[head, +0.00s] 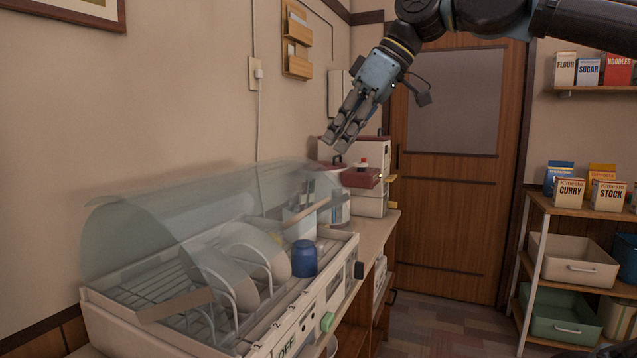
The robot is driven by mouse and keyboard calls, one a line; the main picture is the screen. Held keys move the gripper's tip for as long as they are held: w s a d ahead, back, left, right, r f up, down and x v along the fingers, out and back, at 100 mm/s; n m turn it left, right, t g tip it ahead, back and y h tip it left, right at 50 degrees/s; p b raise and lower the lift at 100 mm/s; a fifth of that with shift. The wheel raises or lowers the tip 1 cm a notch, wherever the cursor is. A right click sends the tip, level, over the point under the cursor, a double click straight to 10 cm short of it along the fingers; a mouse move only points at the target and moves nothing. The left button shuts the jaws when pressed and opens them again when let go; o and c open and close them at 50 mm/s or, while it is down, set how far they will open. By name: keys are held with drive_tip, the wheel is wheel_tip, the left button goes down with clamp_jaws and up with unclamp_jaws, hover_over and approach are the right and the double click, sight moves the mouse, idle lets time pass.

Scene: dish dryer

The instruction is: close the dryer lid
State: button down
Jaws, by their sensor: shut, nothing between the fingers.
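The dish dryer (335,272) stands on the counter in the lower left of the head view. Its clear curved lid (150,222) shows over the back and upper part of the rack, and the front of the rack looks uncovered. Plates (258,250), a blue cup (304,259) and a white utensil holder (299,222) stand inside. My gripper (343,143) is shut and empty. It hangs in the air above the right end of the dryer, pointing down and left, and looks apart from the lid. The exact gap to the lid cannot be told.
A reddish-lidded appliance (371,178) and a white canister (341,208) stand behind the dryer's right end. A cord runs down the left wall. A wooden door (453,200) is behind. A shelf (545,208) with boxes and bins stands at right. The floor between is clear.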

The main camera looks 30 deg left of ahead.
drive_tip(key=w+a+r+t+h, duration=0.1)
drive_tip(key=w+a+r+h, duration=0.2)
drive_tip(key=a+h, duration=0.35)
drive_tip(key=y, duration=0.1)
hover_over(315, 215)
drive_tip(key=a, duration=0.2)
drive_tip(key=shift+m, duration=0.4)
drive_tip(key=f, duration=0.9)
drive_tip(key=shift+a, duration=0.2)
drive_tip(key=d+f, duration=0.1)
drive_tip(key=f, duration=0.1)
drive_tip(key=shift+d+f, duration=0.35)
drive_tip(key=shift+w+d+f, duration=0.1)
drive_tip(key=shift+d+f, duration=0.25)
drive_tip(key=shift+f, duration=0.15)
